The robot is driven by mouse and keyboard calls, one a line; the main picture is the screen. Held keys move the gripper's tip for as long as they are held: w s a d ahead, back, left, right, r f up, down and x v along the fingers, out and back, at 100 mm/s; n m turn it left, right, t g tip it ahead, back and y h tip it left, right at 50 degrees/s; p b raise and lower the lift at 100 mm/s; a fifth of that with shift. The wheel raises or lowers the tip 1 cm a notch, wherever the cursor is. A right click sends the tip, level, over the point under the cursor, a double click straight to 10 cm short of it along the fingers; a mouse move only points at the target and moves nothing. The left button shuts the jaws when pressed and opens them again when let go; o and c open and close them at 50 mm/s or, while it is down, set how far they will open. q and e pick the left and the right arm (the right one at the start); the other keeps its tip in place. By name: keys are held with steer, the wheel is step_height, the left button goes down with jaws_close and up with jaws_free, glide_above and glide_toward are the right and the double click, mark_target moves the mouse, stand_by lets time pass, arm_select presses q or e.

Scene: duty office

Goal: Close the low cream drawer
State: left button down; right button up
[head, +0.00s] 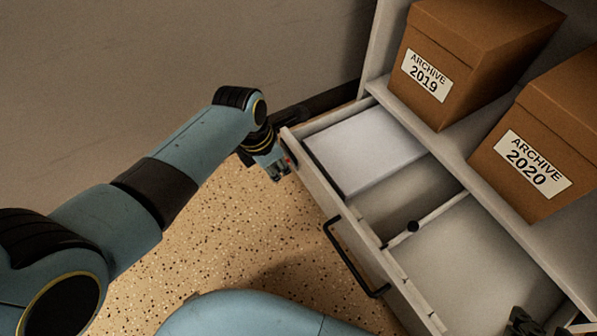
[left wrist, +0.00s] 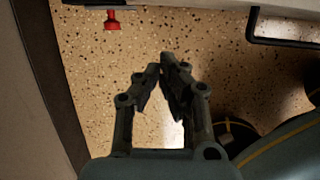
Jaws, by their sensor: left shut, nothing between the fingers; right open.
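The low cream drawer (head: 318,185) stands open under the shelf, with its black bar handle (head: 350,262) on the front. The drawer's front edge (left wrist: 190,5) and handle (left wrist: 285,42) also show at the top of the left wrist view. My left gripper (head: 279,172) is beside the front's far left corner, on its outer side. In the left wrist view the left gripper (left wrist: 164,75) is shut and empty, with its tips short of the front. My right gripper (head: 523,320) is open, partly cut off at the bottom right, over the drawer's right part.
A white block, perhaps paper (head: 362,148), lies in the drawer's left compartment. A small red piece (left wrist: 112,20) is by the front's left end. Archive boxes (head: 470,50) stand on the shelf. Speckled floor (head: 255,240) before the drawer is clear.

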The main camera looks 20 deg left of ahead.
arm_select(q)
steer(key=w+d+f+b, duration=0.3)
steer(key=w+f+b, duration=0.1)
steer(key=b, duration=0.2)
steer(key=shift+f, duration=0.4)
arm_select(e)
steer(key=w+a+r+n+t+y, duration=0.1)
steer(key=w+a+r+t+y, duration=0.1)
steer(key=w+r+t, duration=0.7)
step_height(320, 180, up, 4)
steer(key=t, duration=0.3)
steer(key=shift+a+f+n, duration=0.15)
steer(key=shift+n, duration=0.25)
arm_select(q)
steer(key=shift+d, duration=0.1)
